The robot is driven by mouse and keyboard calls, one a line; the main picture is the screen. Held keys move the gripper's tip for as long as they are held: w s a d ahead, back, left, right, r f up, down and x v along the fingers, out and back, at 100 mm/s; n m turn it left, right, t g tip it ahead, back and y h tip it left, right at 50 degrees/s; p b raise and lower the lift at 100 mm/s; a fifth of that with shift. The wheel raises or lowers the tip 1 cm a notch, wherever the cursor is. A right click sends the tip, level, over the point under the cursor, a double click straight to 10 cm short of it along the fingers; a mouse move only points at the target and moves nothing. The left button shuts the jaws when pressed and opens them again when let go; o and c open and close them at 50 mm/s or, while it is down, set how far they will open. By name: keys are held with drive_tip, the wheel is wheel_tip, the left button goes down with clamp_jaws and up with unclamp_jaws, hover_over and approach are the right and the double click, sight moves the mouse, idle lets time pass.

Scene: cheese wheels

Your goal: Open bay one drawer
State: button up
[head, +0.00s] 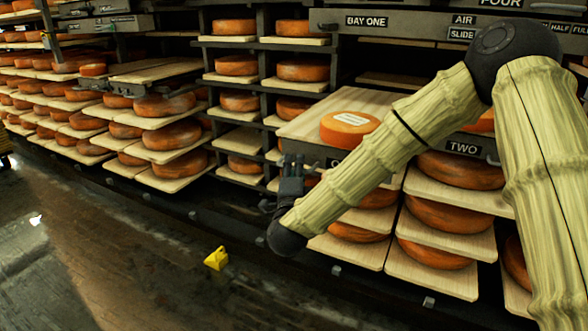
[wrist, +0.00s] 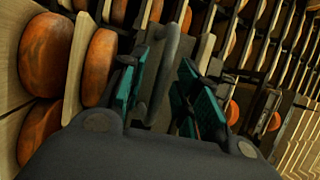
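The bay one drawer (head: 308,150) has a dark front, and its label is mostly hidden behind my arm. Its wooden board carries an orange cheese wheel (head: 349,128) with a white label. The board's top shows, reaching out under the BAY ONE sign (head: 366,21). My gripper (head: 290,180) is just in front of the drawer front. In the wrist view, my gripper's teal-padded fingers (wrist: 165,98) are apart, with a curved grey handle (wrist: 167,72) in the gap between them. I cannot tell whether either finger touches the handle.
A drawer front marked TWO (head: 464,148) is to the right. Racks of cheese wheels on wooden boards (head: 237,66) fill the left and back, with more wheels below (head: 440,214). A small yellow object (head: 216,258) lies on the floor. The floor at lower left (head: 110,240) is clear.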

drive_tip(key=v, duration=1.2)
drive_tip(key=shift+f, duration=0.1)
drive_tip(key=s+d+f+n+g+y, duration=0.1)
drive_tip(key=s+d+f+n+g, duration=0.2)
drive_tip(key=f, duration=0.8)
drive_tip(key=s+f+n+g+y, duration=0.2)
drive_tip(key=s+f+n+g, duration=0.15)
drive_tip(key=f, duration=0.65)
drive_tip(key=s+d+f+n+g+y, duration=0.1)
drive_tip(key=s+d+f+n+g, duration=0.2)
drive_tip(key=f, duration=0.8)
drive_tip(key=s+d+f+n+g+h, duration=0.1)
drive_tip(key=s+d+f+n+g, duration=0.3)
drive_tip(key=s, duration=0.6)
drive_tip(key=s+d+f+n+g, duration=0.25)
drive_tip(key=s+d+f, duration=0.35)
drive_tip(key=s, duration=0.4)
drive_tip(key=s+d+f+n+g+h, duration=0.15)
drive_tip(key=s+d+f+g, duration=0.35)
drive_tip(key=s, duration=0.5)
wheel_tip(320, 180, up, 35)
drive_tip(key=a+t+p, duration=0.1)
drive_tip(key=p, duration=3.5)
drive_tip(key=shift+w+a+r+n+y+p, duration=0.15)
drive_tip(key=shift+a+n+y+p, duration=0.05)
drive_tip(key=shift+n+y+p, duration=0.2)
